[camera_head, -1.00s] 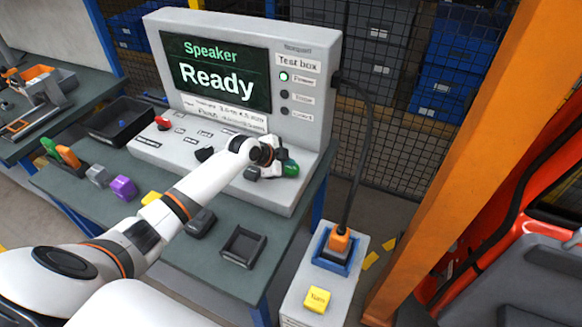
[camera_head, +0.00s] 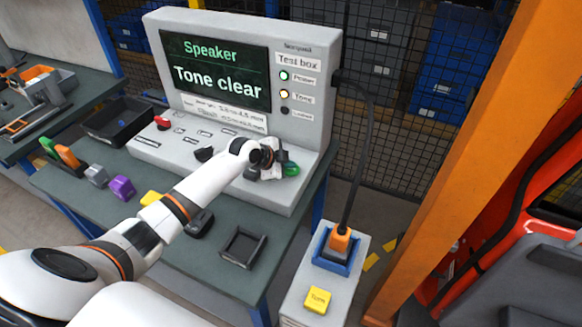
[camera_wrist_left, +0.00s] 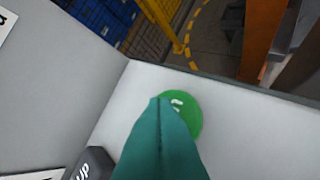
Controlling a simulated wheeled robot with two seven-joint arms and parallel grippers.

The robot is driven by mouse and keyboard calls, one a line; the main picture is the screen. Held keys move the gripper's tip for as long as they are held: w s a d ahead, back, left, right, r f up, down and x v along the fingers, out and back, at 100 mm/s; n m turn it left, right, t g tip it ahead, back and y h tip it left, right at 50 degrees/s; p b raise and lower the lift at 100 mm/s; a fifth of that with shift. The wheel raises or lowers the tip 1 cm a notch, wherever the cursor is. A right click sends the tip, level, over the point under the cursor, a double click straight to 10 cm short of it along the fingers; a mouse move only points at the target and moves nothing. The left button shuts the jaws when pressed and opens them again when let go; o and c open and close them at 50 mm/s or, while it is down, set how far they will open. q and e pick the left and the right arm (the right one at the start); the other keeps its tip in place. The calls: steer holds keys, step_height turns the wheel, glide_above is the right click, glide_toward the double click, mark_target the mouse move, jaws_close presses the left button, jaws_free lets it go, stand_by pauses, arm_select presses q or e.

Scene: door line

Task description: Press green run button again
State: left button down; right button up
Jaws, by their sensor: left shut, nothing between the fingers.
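The green button (camera_head: 291,169) is at the right end of the test box's sloped panel. It also shows in the left wrist view as a green disc (camera_wrist_left: 188,112) with a white mark. My left gripper (camera_head: 275,168) is shut and empty, with its teal fingertips (camera_wrist_left: 163,105) over the button's near left part. I cannot tell whether the tips touch it. The test box (camera_head: 318,150) has a screen (camera_head: 217,78) reading "Speaker" and "Tone clear". Its Power lamp (camera_head: 284,76) is green and its Tone lamp (camera_head: 284,94) is lit yellow. My right gripper is not in view.
A dark knob (camera_wrist_left: 92,163) sits left of the button. A small empty black tray (camera_head: 241,247) lies on the bench. A yellow button (camera_head: 317,299) and an orange plug in a blue socket (camera_head: 338,245) are on a grey pedestal at right, with a black cable rising.

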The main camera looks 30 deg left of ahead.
arm_select(q)
steer(key=shift+r+p, duration=0.7)
steer(key=shift+r, duration=0.15)
steer(key=shift+r, duration=0.1)
step_height(320, 180, up, 5)
steer(key=p, duration=0.3)
steer(key=shift+f+p, duration=0.2)
steer(key=shift+p, duration=0.2)
steer(key=shift+r, duration=0.1)
step_height(320, 180, up, 9)
steer(key=p, duration=0.6)
glide_above(288, 170)
steer(key=shift+s, duration=0.1)
